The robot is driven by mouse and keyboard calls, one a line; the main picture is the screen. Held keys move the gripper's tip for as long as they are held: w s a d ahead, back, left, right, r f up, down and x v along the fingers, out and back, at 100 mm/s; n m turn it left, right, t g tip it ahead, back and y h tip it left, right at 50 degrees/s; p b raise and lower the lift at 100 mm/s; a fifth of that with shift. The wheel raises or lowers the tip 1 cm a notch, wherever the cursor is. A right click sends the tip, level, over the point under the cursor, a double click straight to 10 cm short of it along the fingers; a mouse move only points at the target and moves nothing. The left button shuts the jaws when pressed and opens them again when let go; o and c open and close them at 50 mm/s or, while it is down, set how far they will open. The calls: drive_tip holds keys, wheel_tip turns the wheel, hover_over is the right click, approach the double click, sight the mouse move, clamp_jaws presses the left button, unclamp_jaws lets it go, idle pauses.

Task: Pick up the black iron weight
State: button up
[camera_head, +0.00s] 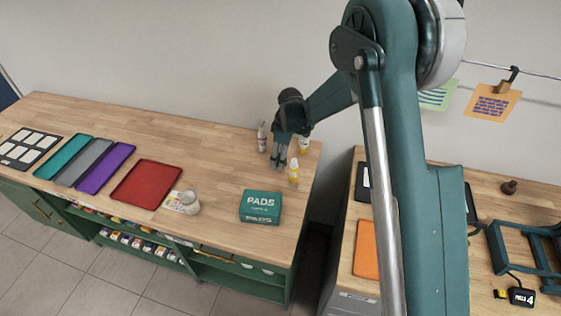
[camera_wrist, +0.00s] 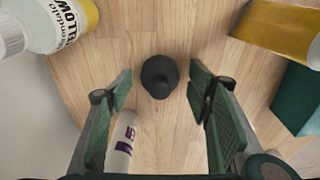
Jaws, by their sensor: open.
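The black iron weight (camera_wrist: 160,76) stands on the wooden bench top in the wrist view, round with a knob on top. My gripper (camera_wrist: 161,84) is open, with one green-padded finger on each side of the weight. A gap shows between each finger and the weight, and nothing is held. In the head view my gripper (camera_head: 281,159) points down over the right end of the wooden bench, among small bottles. The weight cannot be made out in that view and seems hidden by the gripper.
A white bottle with purple lettering (camera_wrist: 122,142) stands close to the left finger. A yellow-labelled bottle (camera_wrist: 62,24) and a yellow cylinder (camera_wrist: 288,30) are at the upper corners. A teal PADS box (camera_head: 261,206) and a red tray (camera_head: 147,183) lie on the bench (camera_head: 215,165).

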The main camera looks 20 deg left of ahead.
idle(0.4)
drive_tip(key=c, duration=1.3)
drive_tip(key=shift+r, duration=0.15)
drive_tip(key=shift+r, duration=4.9)
